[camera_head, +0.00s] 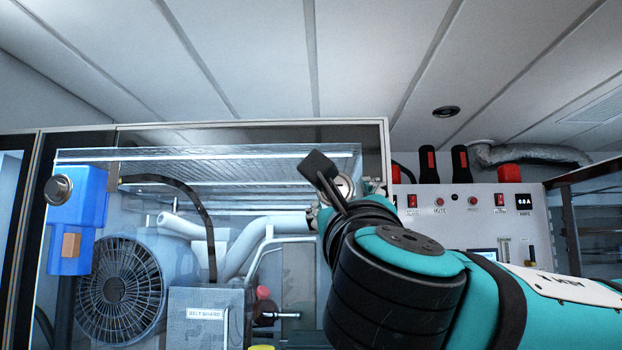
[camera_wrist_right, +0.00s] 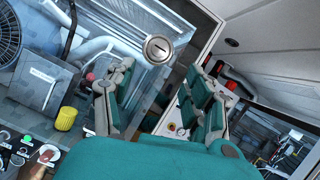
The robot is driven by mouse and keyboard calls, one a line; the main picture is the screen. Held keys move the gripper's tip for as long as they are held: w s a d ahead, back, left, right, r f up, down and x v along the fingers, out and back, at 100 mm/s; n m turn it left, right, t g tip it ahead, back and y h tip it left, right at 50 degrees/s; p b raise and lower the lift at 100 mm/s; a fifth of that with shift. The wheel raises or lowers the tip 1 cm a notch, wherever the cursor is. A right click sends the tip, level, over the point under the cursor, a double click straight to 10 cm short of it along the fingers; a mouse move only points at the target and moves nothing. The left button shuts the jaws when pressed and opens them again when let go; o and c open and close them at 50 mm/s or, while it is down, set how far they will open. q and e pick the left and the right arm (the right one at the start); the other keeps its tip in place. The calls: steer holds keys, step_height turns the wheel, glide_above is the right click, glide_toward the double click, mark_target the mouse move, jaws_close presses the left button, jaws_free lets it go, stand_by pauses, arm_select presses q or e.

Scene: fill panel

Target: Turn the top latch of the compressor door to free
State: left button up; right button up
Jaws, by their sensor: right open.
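The compressor door is a clear panel (camera_head: 250,170) in a pale frame, with machinery behind it. The top latch (camera_head: 344,186) is a round silver disc near the panel's upper right corner, partly covered by my right gripper (camera_head: 330,192) in the head view. In the right wrist view the latch (camera_wrist_right: 158,49) shows whole, with a dark slot across its face. My right gripper (camera_wrist_right: 160,98) is open, its two fingers apart with nothing between them. The latch appears beyond the fingertips, between them in the picture; I see no contact. My left gripper is out of view.
A blue block (camera_head: 78,220) with a round metal knob is at the left. A fan (camera_head: 122,285), pipes and a belt guard box (camera_head: 205,315) sit behind the panel. A switch panel (camera_head: 470,215) with red and black parts stands to the right, close to my right arm.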

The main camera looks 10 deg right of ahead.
mark_target(336, 185)
steer(key=p+x, duration=0.6)
steer(key=x, duration=0.6)
jaws_close()
